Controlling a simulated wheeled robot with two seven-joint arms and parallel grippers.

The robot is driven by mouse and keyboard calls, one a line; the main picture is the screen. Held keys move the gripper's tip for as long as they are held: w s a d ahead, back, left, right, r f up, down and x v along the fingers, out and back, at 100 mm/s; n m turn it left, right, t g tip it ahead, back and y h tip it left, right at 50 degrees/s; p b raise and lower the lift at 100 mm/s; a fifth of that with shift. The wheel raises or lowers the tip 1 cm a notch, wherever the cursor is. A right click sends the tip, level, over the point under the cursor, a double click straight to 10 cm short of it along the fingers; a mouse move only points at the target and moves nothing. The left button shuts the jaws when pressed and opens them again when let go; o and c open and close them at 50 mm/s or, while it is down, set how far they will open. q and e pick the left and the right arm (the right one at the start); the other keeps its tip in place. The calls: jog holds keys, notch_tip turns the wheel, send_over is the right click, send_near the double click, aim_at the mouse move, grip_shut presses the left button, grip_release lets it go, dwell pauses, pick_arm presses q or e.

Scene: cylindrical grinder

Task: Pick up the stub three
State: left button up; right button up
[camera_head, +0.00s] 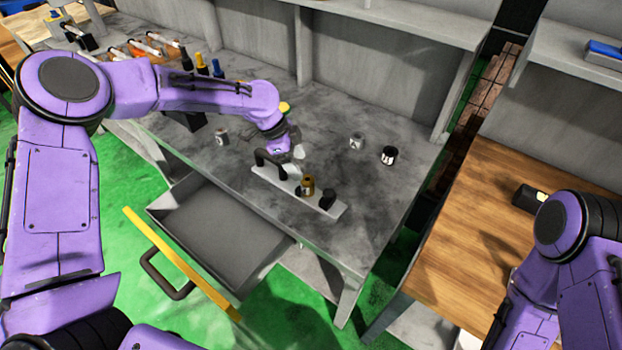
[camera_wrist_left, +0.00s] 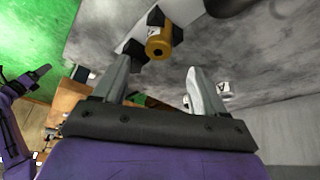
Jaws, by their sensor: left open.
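A brass stub (camera_head: 307,187) sits on a pale bar-shaped holder (camera_head: 330,208) with black clamps. It also shows beyond my left fingers in the left wrist view (camera_wrist_left: 159,45), with a dark hole in its end. Other stubs stand on the grey bench: a grey one (camera_head: 222,137) at left, a grey one (camera_head: 356,142) and a black one (camera_head: 389,156) at right. Their labels are too small to tell which is stub three. My left gripper (camera_head: 296,157) is open and empty above the holder's left end; its spread fingers show in the left wrist view (camera_wrist_left: 158,72).
A drawer (camera_head: 222,235) with a yellow front edge stands open below the bench (camera_head: 225,165). Bottles (camera_head: 201,65) and several shaft-like parts are at the back left. A wooden table (camera_head: 455,260) is at right, near my right arm. The bench's right side is mostly clear.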

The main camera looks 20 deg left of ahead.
aim_at(307, 179)
pick_arm(q)
jog(key=shift+s+d+f+p, duration=0.2)
jog(key=shift+s+f+p, duration=0.15)
jog(key=shift+f, duration=0.3)
jog(key=x, duration=0.1)
jog(key=p+x, duration=0.1)
jog(key=x, duration=0.3)
jog(key=shift+w+a+p, duration=0.1)
jog(key=shift+w+p, duration=0.3)
jog(key=shift+d+f, duration=0.2)
jog(key=shift+s+r, duration=0.1)
jog(key=shift+s, duration=0.05)
grip_shut()
